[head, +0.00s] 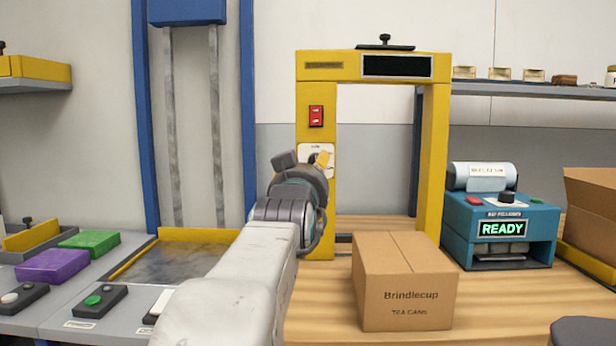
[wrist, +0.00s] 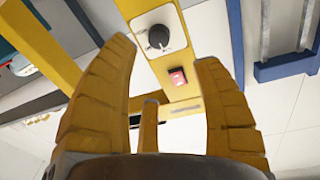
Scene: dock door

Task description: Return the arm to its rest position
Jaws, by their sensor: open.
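My gripper (wrist: 172,100) is open and empty in the wrist view, its yellow fingers spread wide. Ahead of it is the yellow frame's post, with a dark rotary knob (wrist: 158,37) on a white plate and a red switch (wrist: 177,77). In the head view my arm reaches forward from the bottom, and the gripper end (head: 322,160) is in front of the left post of the yellow frame (head: 437,150). The wrist partly covers the knob's plate there. I cannot tell whether a finger touches the knob.
A Brindlecup carton (head: 405,290) stands on the wooden bench right of my arm. A teal label printer (head: 500,230) showing READY stands farther right. At left are a purple block (head: 52,266), a green block (head: 90,241) and button boxes (head: 95,300). A blue-railed lift (head: 147,120) stands behind.

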